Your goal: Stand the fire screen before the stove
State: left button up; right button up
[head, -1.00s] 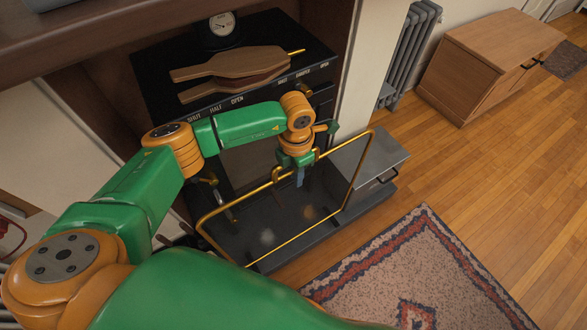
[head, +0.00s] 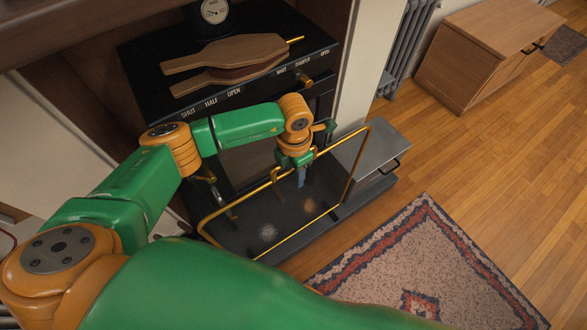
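The fire screen (head: 227,208) is a brass-coloured frame with a clear pane. It stands over the dark hearth (head: 378,187), in front of the black stove (head: 320,92), and looks slightly skewed to the stove's front. I cannot tell whether its feet touch the hearth. My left gripper (head: 301,172) points down at the middle of the screen's top bar and appears shut on it. The wrist hides part of the grip and part of the stove front. My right gripper is out of view.
Wooden bellows (head: 225,60) and a round gauge (head: 214,12) are on the stove top. A grey metal box (head: 372,150) stands right of the screen. A patterned rug (head: 415,262) lies in front. A wooden cabinet (head: 480,55) and a radiator (head: 410,40) stand beyond.

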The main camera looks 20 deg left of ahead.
pick_arm(q)
notch_tip(320, 180, up, 12)
jog(key=shift+r+p, duration=0.1)
jog(key=shift+p, duration=0.2)
dwell(0.5)
